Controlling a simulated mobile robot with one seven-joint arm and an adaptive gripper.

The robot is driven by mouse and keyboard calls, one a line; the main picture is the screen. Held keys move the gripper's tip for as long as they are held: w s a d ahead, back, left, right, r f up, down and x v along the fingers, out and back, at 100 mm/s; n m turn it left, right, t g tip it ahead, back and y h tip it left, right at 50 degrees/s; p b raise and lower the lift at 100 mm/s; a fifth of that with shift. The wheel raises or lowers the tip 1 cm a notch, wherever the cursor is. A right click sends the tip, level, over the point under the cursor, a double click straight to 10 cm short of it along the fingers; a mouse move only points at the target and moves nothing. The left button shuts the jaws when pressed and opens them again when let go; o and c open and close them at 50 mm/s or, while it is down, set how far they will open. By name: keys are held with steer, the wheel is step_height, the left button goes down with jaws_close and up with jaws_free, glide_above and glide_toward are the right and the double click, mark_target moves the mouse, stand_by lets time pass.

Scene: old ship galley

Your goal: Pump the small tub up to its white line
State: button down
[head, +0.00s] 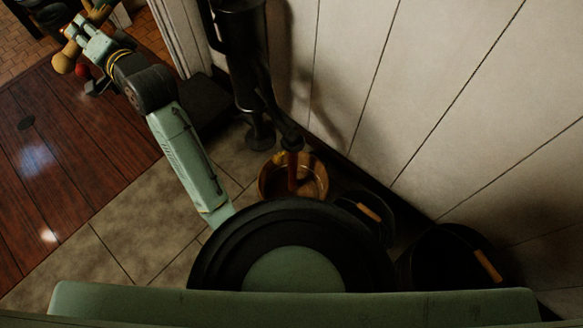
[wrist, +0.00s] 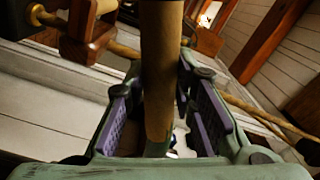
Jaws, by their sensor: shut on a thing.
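The small tub (head: 266,183) is a round wooden vessel on the tiled floor in the head view, beneath the spout of a black pump (head: 240,60). A reddish-brown upright strip shows at the tub; I cannot tell whether it is a stream or a solid part. No white line can be made out. My gripper (head: 84,42) is at the upper left, far from the tub. In the wrist view my gripper (wrist: 163,95) is shut on a tan wooden handle (wrist: 160,50), between purple-padded fingers. Its link to the pump is not clear.
A black bucket (head: 378,228) with a wooden grip stands beside the tub, and a larger dark bucket (head: 440,265) stands farther right. A pale plank wall (head: 440,90) bounds the right side. Reddish wooden floor (head: 70,160) is open at left.

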step_height(320, 180, down, 9)
steer(key=n+b, duration=0.3)
steer(key=b, duration=0.2)
steer(key=shift+n, duration=0.3)
steer(key=shift+w, duration=0.1)
steer(key=w+d+f+n+b, duration=0.3)
steer(key=f+b, duration=0.5)
steer(key=shift+f+n, duration=0.3)
steer(key=shift+f, duration=0.05)
steer(key=shift+w+d+r, duration=0.1)
steer(key=shift+r, duration=0.05)
